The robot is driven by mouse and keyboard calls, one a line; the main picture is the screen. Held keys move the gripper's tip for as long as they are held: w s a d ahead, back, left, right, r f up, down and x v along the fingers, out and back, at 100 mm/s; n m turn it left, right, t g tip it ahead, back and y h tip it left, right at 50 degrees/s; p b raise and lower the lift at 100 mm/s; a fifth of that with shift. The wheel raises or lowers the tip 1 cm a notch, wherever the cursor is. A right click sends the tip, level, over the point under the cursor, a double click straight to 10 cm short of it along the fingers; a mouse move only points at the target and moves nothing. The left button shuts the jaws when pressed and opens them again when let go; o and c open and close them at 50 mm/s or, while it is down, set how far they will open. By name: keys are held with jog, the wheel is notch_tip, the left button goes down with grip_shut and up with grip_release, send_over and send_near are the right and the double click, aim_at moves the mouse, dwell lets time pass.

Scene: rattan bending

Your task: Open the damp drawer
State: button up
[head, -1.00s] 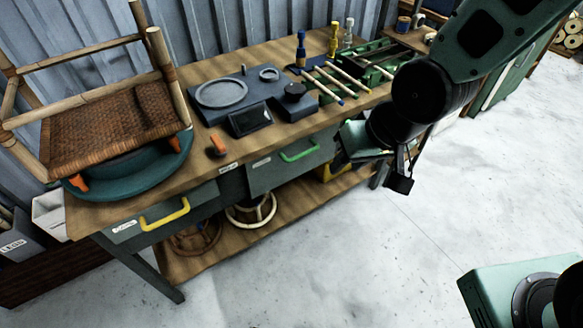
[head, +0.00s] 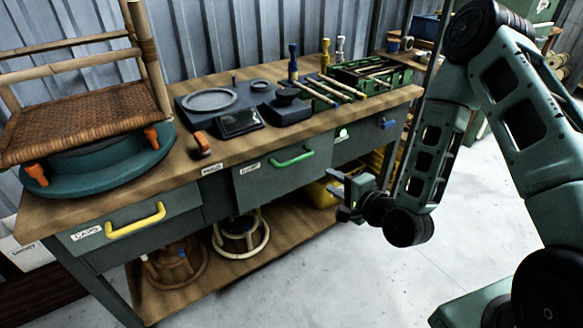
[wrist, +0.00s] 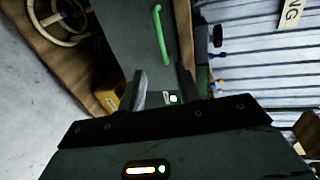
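The bench front has a grey drawer (head: 280,183) with a green handle (head: 293,157) in the middle; its small label is too small to read surely. At the left is a drawer with a yellow handle (head: 135,220), and at the right a blue handle (head: 388,124). All look shut. My gripper (head: 345,192) is in front of the bench, right of and below the green handle, apart from it. In the wrist view my gripper (wrist: 163,82) has its two fingers spread with nothing held, and the green handle (wrist: 158,35) shows beyond the fingertips.
A woven rattan chair (head: 85,120) stands on a teal turntable (head: 100,185) on the benchtop. A small green light (head: 343,133) shows right of the middle drawer. A yellow bin (head: 322,192) and round rattan frames (head: 240,235) sit on the lower shelf. Floor in front is clear.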

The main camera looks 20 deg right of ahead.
aim_at(297, 161)
jog(key=b+x, duration=1.2)
jog(key=x, duration=0.5)
jog(key=shift+w+a+b, duration=0.1)
jog(key=shift+w+b, duration=0.05)
jog(key=shift+b, duration=0.25)
grip_shut()
